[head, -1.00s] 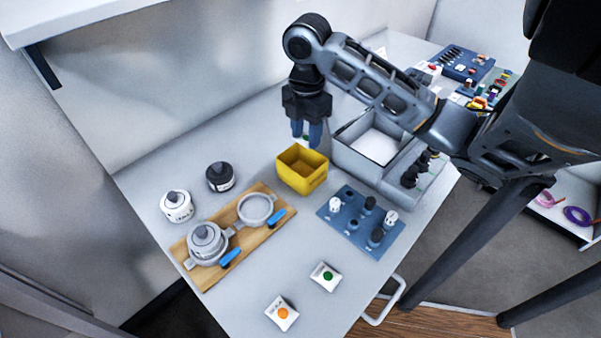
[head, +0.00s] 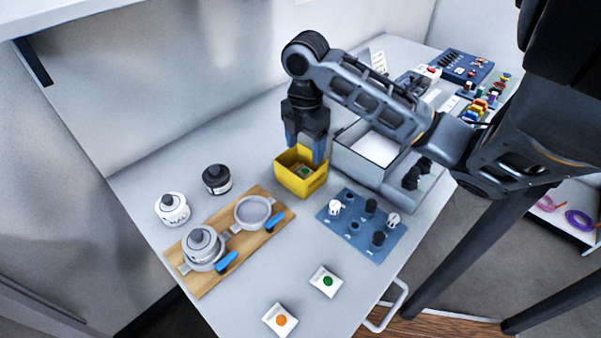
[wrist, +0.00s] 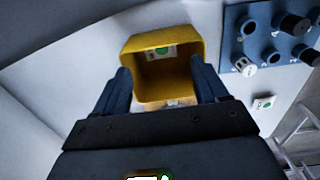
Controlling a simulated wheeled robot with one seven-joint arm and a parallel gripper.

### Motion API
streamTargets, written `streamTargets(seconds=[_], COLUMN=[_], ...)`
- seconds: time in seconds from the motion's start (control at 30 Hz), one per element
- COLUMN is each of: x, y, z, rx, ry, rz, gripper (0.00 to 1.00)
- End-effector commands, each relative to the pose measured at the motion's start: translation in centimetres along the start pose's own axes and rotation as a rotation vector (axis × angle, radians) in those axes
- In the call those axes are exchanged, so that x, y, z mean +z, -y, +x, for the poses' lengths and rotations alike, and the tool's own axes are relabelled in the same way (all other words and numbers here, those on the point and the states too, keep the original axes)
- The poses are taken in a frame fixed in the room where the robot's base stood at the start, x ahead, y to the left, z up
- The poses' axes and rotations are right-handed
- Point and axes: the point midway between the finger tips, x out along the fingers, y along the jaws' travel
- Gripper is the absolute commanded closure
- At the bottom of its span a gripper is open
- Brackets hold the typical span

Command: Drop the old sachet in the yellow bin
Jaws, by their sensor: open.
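The yellow bin (head: 289,180) stands on the table, and its opening shows in the wrist view (wrist: 188,88). A white sachet with a green dot (head: 304,170) lies inside the bin; it also shows in the wrist view (wrist: 160,51). My gripper (head: 305,150) is open and empty just over the bin, its blue fingers (wrist: 160,72) spread on either side of the opening in the wrist view. Another green-dot sachet (head: 326,281) and an orange-dot sachet (head: 281,320) lie flat near the table's front.
A wooden board (head: 205,280) with two ring clamps lies left of the bin. A white jar (head: 172,210) and a dark jar (head: 217,179) stand behind it.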

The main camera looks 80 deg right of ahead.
Motion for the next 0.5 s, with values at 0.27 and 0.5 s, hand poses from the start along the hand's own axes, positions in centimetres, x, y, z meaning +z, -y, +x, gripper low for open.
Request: streamTargets(seconds=[0.27,0.5], x=[0.0,0.1], y=[-0.1,0.0], z=[-0.8,-4.7], rx=[0.001,0.001], ry=[0.000,0.005], rz=[-0.001,-0.003], gripper=[0.27,0.27])
